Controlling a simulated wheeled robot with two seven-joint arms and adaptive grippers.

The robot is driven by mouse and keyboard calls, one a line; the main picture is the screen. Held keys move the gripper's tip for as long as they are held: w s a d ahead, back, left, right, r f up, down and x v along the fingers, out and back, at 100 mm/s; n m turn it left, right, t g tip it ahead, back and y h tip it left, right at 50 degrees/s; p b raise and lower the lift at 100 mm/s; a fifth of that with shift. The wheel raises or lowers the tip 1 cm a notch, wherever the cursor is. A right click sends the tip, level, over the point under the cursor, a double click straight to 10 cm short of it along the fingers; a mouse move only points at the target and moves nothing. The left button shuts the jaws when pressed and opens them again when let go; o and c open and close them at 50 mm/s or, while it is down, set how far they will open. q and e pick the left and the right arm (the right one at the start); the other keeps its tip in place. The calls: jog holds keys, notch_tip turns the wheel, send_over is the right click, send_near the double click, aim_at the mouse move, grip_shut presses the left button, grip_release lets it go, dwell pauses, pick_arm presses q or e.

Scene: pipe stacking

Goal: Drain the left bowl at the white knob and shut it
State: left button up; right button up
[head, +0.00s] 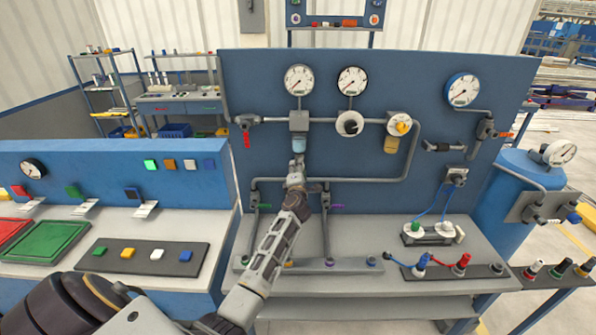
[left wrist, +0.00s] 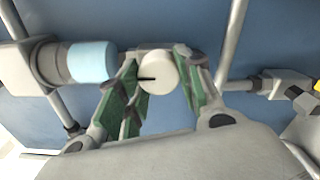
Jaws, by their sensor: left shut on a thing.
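The left bowl (head: 299,145) is light blue and hangs under a grey block on the blue panel. In the left wrist view the bowl (left wrist: 92,62) lies on its side in the picture, left of the fingers. The white knob (left wrist: 158,76), a round face with a black line pointing left, sits between the green finger pads. My left gripper (head: 297,166) is just below the bowl. In the left wrist view, my left gripper (left wrist: 160,65) is shut on the knob. In the head view the fingers hide the knob. My right gripper is not in view.
A yellow bowl (head: 391,145) hangs to the right, with a black-and-white regulator dial (head: 349,124) between the two bowls. A red-handled valve (head: 246,136) is to the left. Pipes (head: 340,181) run below the bowls, close around my fingers. The grey bench (head: 350,240) spreads beneath.

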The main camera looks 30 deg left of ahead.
pick_arm(q)
jog(key=shift+f, duration=0.1)
jog(key=o, duration=1)
jog(key=shift+o, duration=0.2)
jog(key=shift+s+d, duration=0.1)
jog(key=shift+s, duration=0.05)
jog(key=v, duration=1.1)
jog(key=shift+s+d, duration=0.2)
jog(key=shift+s, duration=0.1)
